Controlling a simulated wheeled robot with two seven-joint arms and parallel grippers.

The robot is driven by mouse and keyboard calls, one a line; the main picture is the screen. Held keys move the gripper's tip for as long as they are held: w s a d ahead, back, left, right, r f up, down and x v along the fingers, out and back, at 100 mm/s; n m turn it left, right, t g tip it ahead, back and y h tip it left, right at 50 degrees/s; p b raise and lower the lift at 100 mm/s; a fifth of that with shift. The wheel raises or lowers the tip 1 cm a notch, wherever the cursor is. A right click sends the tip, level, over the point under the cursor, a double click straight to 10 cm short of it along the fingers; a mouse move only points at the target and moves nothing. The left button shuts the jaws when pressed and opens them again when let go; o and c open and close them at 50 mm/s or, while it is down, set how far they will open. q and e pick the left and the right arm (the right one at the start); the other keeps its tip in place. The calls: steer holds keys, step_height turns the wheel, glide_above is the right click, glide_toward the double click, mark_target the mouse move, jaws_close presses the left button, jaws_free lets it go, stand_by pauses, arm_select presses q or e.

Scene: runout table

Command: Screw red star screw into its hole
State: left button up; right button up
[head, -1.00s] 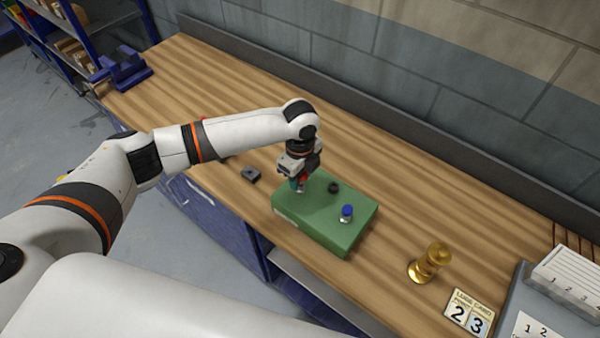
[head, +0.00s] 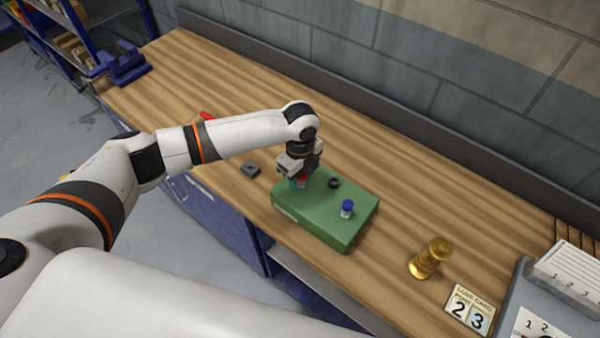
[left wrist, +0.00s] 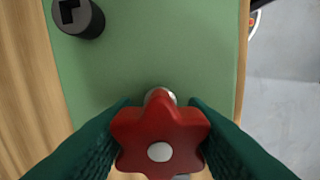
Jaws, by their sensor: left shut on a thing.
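The red star screw (left wrist: 165,125) has a red star-shaped head with a pale round centre. My left gripper (head: 297,184) is shut on that head, with a green finger on each side in the left wrist view. It is over the left end of the green block (head: 318,232), pointing down. A pale metal part (left wrist: 159,94) shows just beyond the head. The screw's lower end and its hole are hidden, so I cannot tell how deep it sits. My right gripper is not in view.
On the block stand a black knob (head: 335,183) and a blue-capped part (head: 347,208). A small dark block (head: 250,169) lies left of it. A brass piece (head: 431,258) and a number card (head: 470,309) are to the right.

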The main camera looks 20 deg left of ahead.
arm_select(q)
steer(key=m, duration=0.4)
steer(key=shift+w+r+m, duration=0.1)
steer(key=shift+m, duration=0.3)
steer(key=m, duration=0.5)
steer(key=shift+m, duration=0.4)
steer(key=m, duration=0.6)
steer(key=shift+b, duration=0.3)
steer(key=m, duration=0.5)
steer(key=shift+d+m+b, duration=0.1)
steer(key=shift+m+b, duration=0.2)
steer(key=shift+b, duration=0.05)
steer(key=o, duration=1)
steer(key=shift+o, duration=0.2)
